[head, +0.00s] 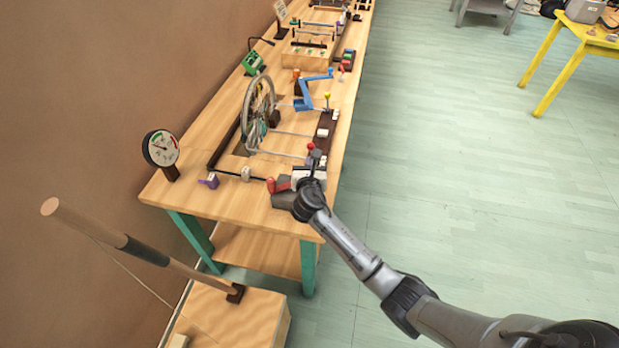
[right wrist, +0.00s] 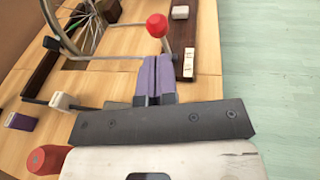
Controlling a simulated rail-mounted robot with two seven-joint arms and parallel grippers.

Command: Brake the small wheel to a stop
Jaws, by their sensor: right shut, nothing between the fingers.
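A spoked wheel (head: 258,108) stands upright in a frame on the wooden bench, and part of it shows at the upper left of the right wrist view (right wrist: 72,28). A still picture does not show whether it turns. A lever with a red ball knob (right wrist: 157,26) stands on the near side of the wheel; the knob also shows in the head view (head: 310,146). My right gripper (head: 316,157) is shut and empty over the bench's near end. Its purple fingertips (right wrist: 153,70) are close to the red knob in the picture; contact cannot be told. My left gripper is not in view.
A round dial gauge (head: 161,148) stands at the bench's left corner. A red handle (head: 279,185) is beside my right gripper. A blue crank (head: 308,88) and a green device (head: 254,63) are further back. A wooden-handled lever (head: 110,234) rises at lower left.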

